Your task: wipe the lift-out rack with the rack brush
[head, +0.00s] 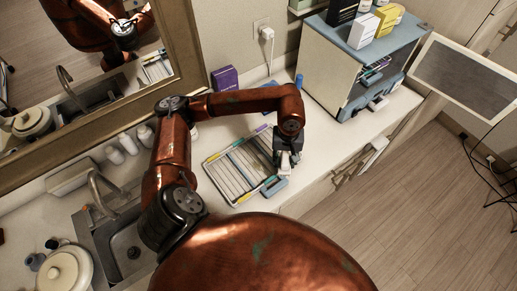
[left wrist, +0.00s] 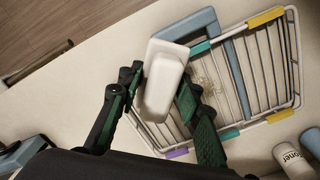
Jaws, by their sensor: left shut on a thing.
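The lift-out rack (head: 229,179) lies on the counter, a wire frame with yellow, teal and purple clips and a blue-grey handle bar. It also shows in the left wrist view (left wrist: 265,17). My left gripper (head: 284,157) is at the rack's right edge, pointing down. In the left wrist view the gripper (left wrist: 160,88) has its green-and-black fingers shut on the white body of the rack brush (left wrist: 163,82). My right gripper is not in view.
A blue and white cabinet (head: 352,72) with boxes on top stands at the right back. A purple box (head: 224,79) is by the wall. White bottles (left wrist: 292,160) stand beside the rack. A sink (head: 128,246) is at left. The counter's front edge is close to the rack.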

